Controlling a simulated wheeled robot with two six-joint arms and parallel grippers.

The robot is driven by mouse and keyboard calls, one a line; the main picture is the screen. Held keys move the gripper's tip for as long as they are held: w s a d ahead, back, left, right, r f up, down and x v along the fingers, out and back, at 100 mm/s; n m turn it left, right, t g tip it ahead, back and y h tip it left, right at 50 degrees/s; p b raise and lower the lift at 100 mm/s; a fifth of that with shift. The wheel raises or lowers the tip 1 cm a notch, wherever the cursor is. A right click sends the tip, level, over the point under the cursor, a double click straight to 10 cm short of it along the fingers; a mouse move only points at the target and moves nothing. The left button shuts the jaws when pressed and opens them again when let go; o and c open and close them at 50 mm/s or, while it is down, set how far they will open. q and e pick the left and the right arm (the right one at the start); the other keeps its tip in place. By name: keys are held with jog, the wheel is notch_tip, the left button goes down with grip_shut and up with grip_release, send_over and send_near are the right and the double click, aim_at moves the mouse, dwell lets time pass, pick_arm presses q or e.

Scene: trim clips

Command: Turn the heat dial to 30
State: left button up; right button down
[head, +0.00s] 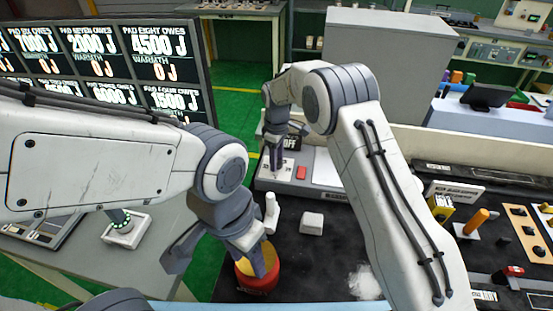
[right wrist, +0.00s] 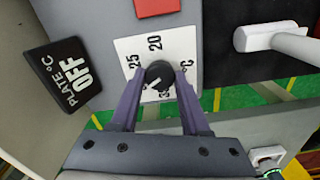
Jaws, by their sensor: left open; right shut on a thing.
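The heat dial (right wrist: 160,74) is a round black knob with a white pointer mark on a white scale plate (right wrist: 183,45). The numbers 20 and 25 show; a further number below is mostly hidden by the knob and fingers. The pointer is towards the lower left; its exact reading is unclear. My right gripper (right wrist: 158,82) is shut on the knob, one finger on each side. In the head view my right gripper (head: 274,160) reaches down over the grey hot-plate unit (head: 318,192). A black display (right wrist: 72,72) reads "PLATE °C OFF". My left gripper (head: 218,262) is open and empty.
A white upright piece (head: 271,212) and a small white block (head: 312,223) are on the black mat. A red button (head: 301,172) is beside the dial.

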jog(key=shift+w+r, duration=0.1)
jog(key=shift+r, duration=0.05)
jog(key=shift+c, duration=1.9)
grip_release()
jog(key=shift+r, duration=0.4)
notch_tip(320, 180, up, 10)
jog(key=b, duration=0.2)
jog(key=shift+f, duration=0.25)
